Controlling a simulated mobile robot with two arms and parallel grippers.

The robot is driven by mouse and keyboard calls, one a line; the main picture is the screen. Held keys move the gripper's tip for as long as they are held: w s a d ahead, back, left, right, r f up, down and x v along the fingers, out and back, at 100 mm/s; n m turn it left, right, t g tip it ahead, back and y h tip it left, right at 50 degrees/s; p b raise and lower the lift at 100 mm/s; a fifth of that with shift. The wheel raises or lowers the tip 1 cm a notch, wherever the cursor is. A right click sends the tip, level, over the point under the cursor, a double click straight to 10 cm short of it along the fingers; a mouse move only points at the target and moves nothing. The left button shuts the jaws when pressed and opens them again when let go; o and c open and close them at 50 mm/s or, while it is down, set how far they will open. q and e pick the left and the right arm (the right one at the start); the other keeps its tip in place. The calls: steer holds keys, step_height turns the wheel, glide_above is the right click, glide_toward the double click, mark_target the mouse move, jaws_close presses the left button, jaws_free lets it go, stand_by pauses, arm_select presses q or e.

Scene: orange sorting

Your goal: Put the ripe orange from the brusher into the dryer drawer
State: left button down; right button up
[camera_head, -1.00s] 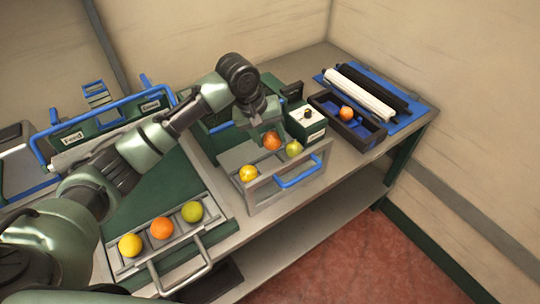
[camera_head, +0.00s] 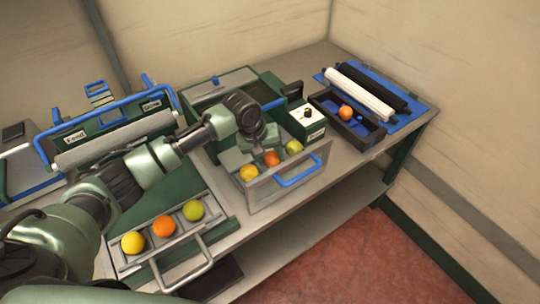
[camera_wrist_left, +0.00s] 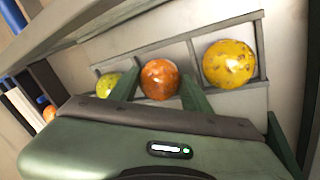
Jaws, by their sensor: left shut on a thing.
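My left gripper (camera_wrist_left: 162,90) is shut on a ripe orange (camera_wrist_left: 159,79), one finger on each side. The orange also shows in the head view (camera_head: 271,158), below the gripper. It is at the middle compartment of a grey drawer (camera_head: 270,191) with a blue handle, between a yellow fruit (camera_head: 249,172) and a green fruit (camera_head: 293,147). Whether it touches the drawer floor I cannot tell. The drawer is pulled out from a green machine (camera_head: 200,90). My right gripper is not in view.
A second open drawer (camera_head: 190,243) at lower left holds a yellow, an orange and a green fruit. A dark tray (camera_head: 366,139) with another orange (camera_head: 346,112) lies at right, by white and black rollers (camera_head: 362,92). A white-topped box (camera_head: 307,117) stands beside the drawer.

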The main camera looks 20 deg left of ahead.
arm_select(q)
steer(key=c, duration=0.9)
jaws_free()
steer(key=shift+c, duration=0.2)
steer(key=shift+r, duration=0.1)
steer(key=b+v, duration=0.1)
steer(key=v, duration=1.1)
